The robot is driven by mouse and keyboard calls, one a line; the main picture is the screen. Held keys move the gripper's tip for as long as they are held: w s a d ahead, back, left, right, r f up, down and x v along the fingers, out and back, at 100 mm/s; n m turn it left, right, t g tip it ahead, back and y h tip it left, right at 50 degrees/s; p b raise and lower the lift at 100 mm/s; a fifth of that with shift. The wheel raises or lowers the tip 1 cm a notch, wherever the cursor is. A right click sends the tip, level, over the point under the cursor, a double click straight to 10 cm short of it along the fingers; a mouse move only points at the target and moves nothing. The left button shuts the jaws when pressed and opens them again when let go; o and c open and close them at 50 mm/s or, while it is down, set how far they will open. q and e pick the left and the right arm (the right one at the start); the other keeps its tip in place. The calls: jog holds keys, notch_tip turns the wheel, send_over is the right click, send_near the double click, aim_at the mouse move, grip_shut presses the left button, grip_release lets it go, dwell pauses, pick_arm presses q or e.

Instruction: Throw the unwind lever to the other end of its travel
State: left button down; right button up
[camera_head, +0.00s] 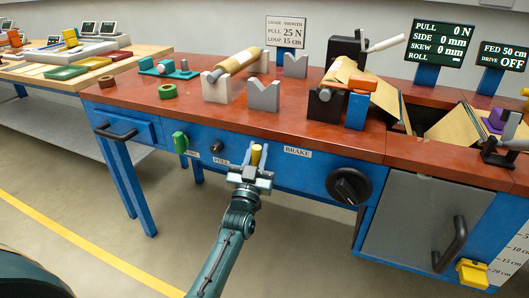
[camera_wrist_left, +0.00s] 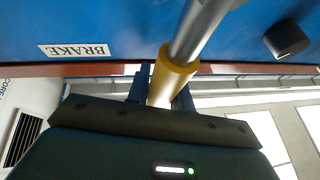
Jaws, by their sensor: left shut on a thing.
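The lever on the blue front panel, which I take as the unwind lever, has a yellow grip (camera_head: 256,155) that stands just above my gripper's jaws in the head view. In the left wrist view its yellow sleeve (camera_wrist_left: 170,80) sits on a steel rod (camera_wrist_left: 198,28). My left gripper (camera_head: 250,176) is shut on the yellow sleeve, with a finger on either side in the left wrist view (camera_wrist_left: 160,92). The lever's own name label cannot be made out. My right gripper is not in view.
A BRAKE label (camera_head: 298,152) and a large black knob (camera_head: 349,186) are to the right on the panel. The red tabletop (camera_head: 200,118) juts above. The floor in front is clear.

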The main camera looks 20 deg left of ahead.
pick_arm(q)
jog(key=shift+a+n+y, duration=0.4)
jog(key=shift+a+n, duration=0.05)
jog(key=shift+n, duration=0.25)
jog(key=shift+a, duration=0.1)
jog(key=c, duration=1.6)
grip_release()
jog(key=o, duration=0.4)
jog(key=shift+c, duration=0.2)
jog(key=shift+s+f, duration=0.1)
